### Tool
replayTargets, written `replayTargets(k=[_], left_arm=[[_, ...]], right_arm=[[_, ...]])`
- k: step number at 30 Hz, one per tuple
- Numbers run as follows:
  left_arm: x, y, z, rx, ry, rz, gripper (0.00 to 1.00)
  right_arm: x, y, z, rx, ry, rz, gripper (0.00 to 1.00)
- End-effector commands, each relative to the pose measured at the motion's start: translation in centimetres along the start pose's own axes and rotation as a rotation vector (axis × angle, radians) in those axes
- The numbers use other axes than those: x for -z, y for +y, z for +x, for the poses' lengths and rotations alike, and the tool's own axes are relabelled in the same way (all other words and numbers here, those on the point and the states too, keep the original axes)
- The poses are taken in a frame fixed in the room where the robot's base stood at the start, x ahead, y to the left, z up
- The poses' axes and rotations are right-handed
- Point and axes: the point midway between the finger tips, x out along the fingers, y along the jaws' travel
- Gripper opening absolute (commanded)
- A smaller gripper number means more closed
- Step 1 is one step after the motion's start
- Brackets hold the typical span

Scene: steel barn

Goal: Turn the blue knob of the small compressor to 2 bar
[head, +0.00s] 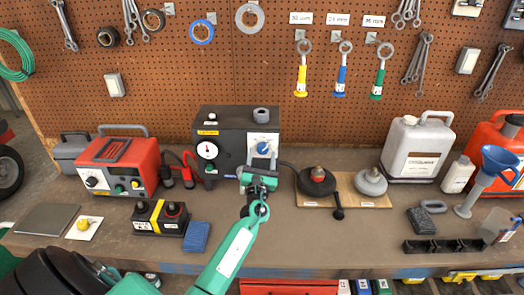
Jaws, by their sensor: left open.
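The small compressor (237,118) is a dark grey box at the back of the bench, against the pegboard. Its blue knob (263,148) sits on a white plate at the right of its front. A round white gauge (207,150) is at the left of the front; its reading is too small to tell. My left gripper (260,166) is open, just below the blue knob in the picture and in front of the compressor. It hides the lower part of the white plate. I cannot tell whether the fingertips touch the knob. My right gripper is not in view.
A red charger (117,165) and a black-and-yellow battery (160,218) stand left, with a blue sponge (196,236) nearby. A wooden board (343,187) with two round fittings lies right. A white jug (417,145) stands farther right.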

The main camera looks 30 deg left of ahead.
Motion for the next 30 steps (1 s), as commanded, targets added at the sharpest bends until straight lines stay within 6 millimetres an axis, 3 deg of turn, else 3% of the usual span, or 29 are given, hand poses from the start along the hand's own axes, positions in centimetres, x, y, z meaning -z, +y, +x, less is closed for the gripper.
replayTargets(k=[4, 13, 20, 30], left_arm=[[-0.04, 0.05, 1.06, 0.0, 0.0, 0.0, 0.57], [0.04, 0.04, 1.23, 0.0, 0.0, 0.0, 0.57], [0.04, 0.03, 1.2, 0.0, 0.0, -0.001, 0.14], [0.23, -0.09, 1.1, -0.015, 0.001, -0.039, 0.13]], right_arm=[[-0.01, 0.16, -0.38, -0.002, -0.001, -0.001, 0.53], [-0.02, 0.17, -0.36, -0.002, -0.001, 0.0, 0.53], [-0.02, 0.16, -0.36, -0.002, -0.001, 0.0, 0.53], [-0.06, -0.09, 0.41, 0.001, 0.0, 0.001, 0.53]])
